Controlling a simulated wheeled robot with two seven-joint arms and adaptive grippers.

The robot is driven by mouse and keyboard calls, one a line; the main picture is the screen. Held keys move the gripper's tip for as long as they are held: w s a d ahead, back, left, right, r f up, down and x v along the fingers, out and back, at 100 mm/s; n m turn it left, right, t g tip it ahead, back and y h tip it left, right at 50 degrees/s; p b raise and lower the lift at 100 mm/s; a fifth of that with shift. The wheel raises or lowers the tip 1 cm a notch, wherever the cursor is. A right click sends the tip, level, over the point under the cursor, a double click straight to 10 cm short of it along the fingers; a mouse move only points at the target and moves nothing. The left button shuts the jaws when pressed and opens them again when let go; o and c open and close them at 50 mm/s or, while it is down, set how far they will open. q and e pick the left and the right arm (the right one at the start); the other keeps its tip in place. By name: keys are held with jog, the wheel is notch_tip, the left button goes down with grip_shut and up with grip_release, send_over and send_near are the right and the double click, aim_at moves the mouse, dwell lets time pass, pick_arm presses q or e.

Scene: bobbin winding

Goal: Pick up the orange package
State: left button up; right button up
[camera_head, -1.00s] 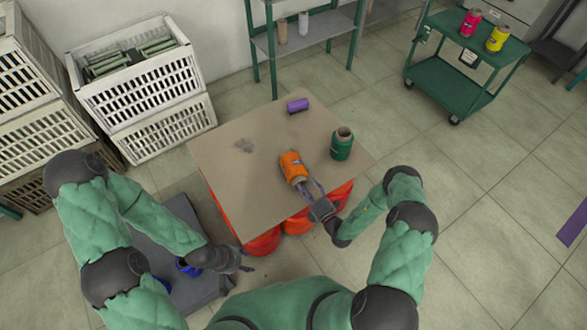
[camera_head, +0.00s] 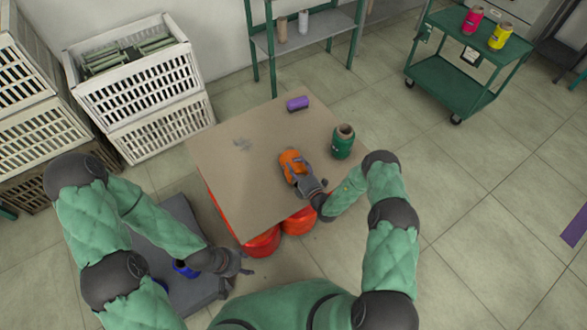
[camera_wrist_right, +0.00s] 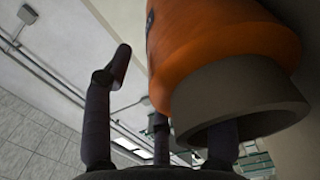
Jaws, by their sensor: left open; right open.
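The orange package (camera_head: 291,159) is a spool-shaped roll lying on its side on the brown tabletop (camera_head: 235,185). In the right wrist view the orange package (camera_wrist_right: 215,50) fills the upper right, its grey hollow core end facing the camera. My right gripper (camera_head: 299,174) is open at the package's near end. In the wrist view one finger stands to the left of the package, apart from it; other fingers are partly hidden by the core. My left gripper (camera_head: 240,266) is open and empty, off the table's near left, low over a grey surface.
A green spool (camera_head: 343,142) stands upright right of the package. A purple spool (camera_head: 297,104) lies at the far edge. A blue item (camera_head: 185,269) sits near my left gripper. White crates (camera_head: 140,90) stand left, a green cart (camera_head: 455,90) right. The table's left half is mostly clear.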

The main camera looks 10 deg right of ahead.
grip_shut()
jog(key=shift+r, duration=0.2)
